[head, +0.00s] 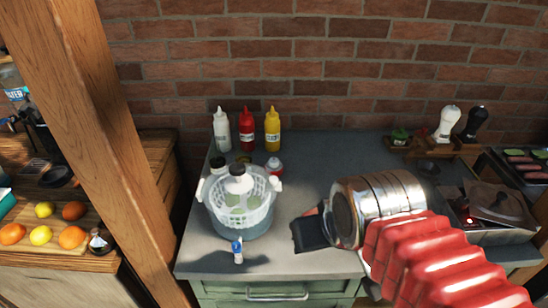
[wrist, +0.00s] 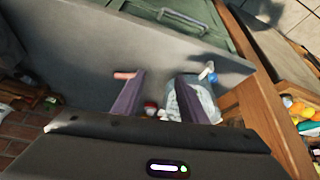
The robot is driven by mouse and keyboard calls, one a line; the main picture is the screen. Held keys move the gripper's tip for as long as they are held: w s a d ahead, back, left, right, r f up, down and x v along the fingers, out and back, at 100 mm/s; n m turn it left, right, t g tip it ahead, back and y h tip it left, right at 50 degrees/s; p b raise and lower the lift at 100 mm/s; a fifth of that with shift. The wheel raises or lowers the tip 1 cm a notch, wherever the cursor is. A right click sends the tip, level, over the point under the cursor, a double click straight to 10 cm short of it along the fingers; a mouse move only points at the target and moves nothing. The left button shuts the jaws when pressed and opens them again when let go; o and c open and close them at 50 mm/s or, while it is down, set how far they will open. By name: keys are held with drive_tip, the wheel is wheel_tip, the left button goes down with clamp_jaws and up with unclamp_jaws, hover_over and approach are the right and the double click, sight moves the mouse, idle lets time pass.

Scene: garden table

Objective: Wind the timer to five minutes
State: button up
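A small red-and-white rounded object (head: 274,166), which may be the timer, stands on the grey counter behind and right of the white basket. It also shows in the wrist view (wrist: 150,109), low between my fingers. No dial or marks can be read on it. My gripper (head: 304,229) is over the counter, right of the basket and in front of the red-and-white object, apart from it. In the wrist view my gripper (wrist: 160,76) has its two dark fingers spread, with nothing held between them. A pinkish thing beside the left finger is unclear.
The white basket (head: 243,221) with green contents sits on the counter. A small blue-and-white item (head: 238,251) stands near the front edge. White, red (head: 246,131) and yellow (head: 272,129) bottles line the wall. A wooden post (head: 105,150) rises at left. The back middle of the counter is clear.

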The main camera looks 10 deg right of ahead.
drive_tip(key=shift+o, duration=0.8)
drive_tip(key=shift+w+r, duration=0.3)
drive_tip(key=shift+w, duration=0.2)
drive_tip(key=w+r+n+g+y, duration=0.1)
drive_tip(key=w+r+n, duration=0.3)
drive_tip(key=w, duration=1.1)
drive_tip(key=n+g+y, duration=0.1)
drive_tip(key=n, duration=0.2)
hover_over(274, 160)
drive_tip(key=s+d, duration=0.3)
drive_tip(key=s, duration=0.2)
wheel_tip(274, 160, down, 4)
drive_tip(key=shift+d+r, duration=0.15)
drive_tip(key=x, duration=1.4)
drive_tip(key=shift+w+a+r, duration=0.1)
drive_tip(key=shift+a+r, duration=0.05)
drive_tip(key=shift+a, duration=0.1)
